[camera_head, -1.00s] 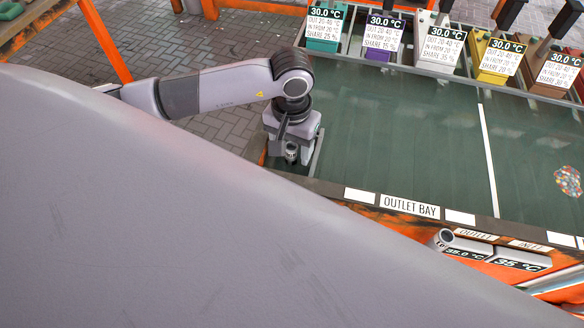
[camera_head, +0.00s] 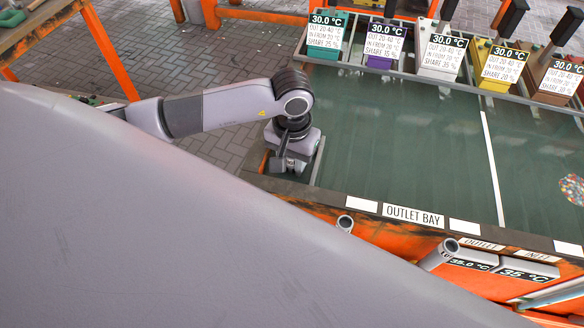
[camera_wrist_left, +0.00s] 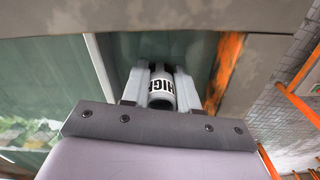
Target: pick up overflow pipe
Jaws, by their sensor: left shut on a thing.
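My left gripper (camera_head: 288,168) points down at the near left corner of the green tank (camera_head: 400,140). In the left wrist view, the gripper (camera_wrist_left: 161,88) is shut on a pale round pipe (camera_wrist_left: 161,86) with the dark letters "HIGH", which I take to be the overflow pipe. One finger is on each side of it. The pipe's lower part is hidden, so I cannot tell whether it is seated or lifted. My right gripper is not in view.
Several coloured boxes with temperature signs (camera_head: 440,55) line the tank's far edge. An "OUTLET BAY" label (camera_head: 413,215) is on the near rim.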

